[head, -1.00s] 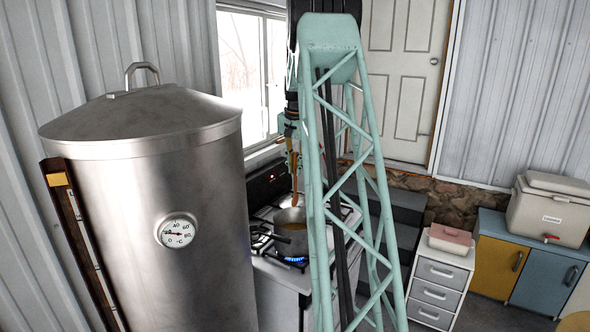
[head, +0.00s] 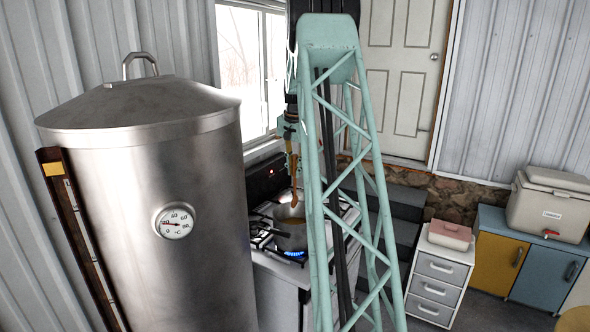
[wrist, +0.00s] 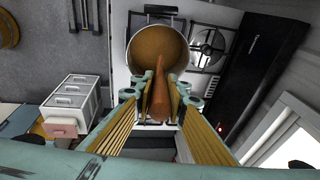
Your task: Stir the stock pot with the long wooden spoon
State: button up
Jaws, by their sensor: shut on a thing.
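The grey metal stock pot (head: 292,240) stands on the stove over a blue flame, with golden-brown stock inside. The wrist view also shows the pot (wrist: 130,58) and its stock (wrist: 150,44). My gripper (wrist: 161,98) is shut on the long wooden spoon (wrist: 160,88), which points toward the pot. In the head view my gripper (head: 291,140) is above the pot, and the spoon (head: 294,188) hangs nearly upright with its lower end at the pot's opening. I cannot tell whether the spoon touches the stock.
A large steel tank (head: 150,200) with a dial stands left of the stove (head: 275,272). The window (head: 250,70) is behind. A drawer unit (head: 438,280) with a pink-lidded box, coloured cabinets (head: 540,272) and a cooler (head: 548,212) are to the right.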

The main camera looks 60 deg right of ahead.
aim_at(295, 206)
jog(key=shift+f+b, duration=4.5)
jog(key=shift+f, duration=4.25)
jog(key=shift+d, duration=0.1)
